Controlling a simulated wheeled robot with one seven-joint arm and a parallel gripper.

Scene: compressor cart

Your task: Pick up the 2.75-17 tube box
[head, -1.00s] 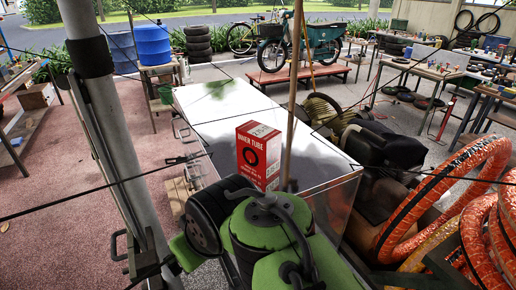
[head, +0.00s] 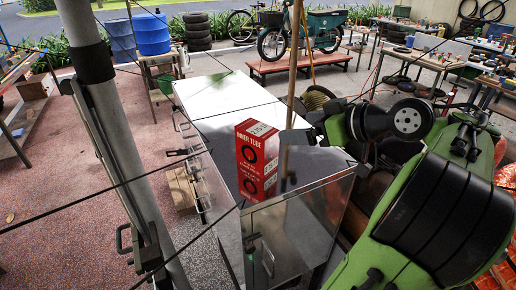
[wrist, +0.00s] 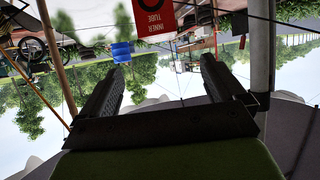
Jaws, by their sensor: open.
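The red and white inner tube box (head: 250,160) stands upright on the shiny metal cart top (head: 222,98), near its front end. A thin pole passes close by its right side. The box also shows upside down at the top of the wrist view (wrist: 158,14), beyond the fingertips. My gripper (wrist: 166,66) is open, with its two dark fingers apart and nothing between them. It is apart from the box.
A thick grey post (head: 110,150) rises at the left, and thin dark lines cross the view. Orange hose coils (head: 505,185) lie at the right, partly behind my arm. The metal top behind the box is clear.

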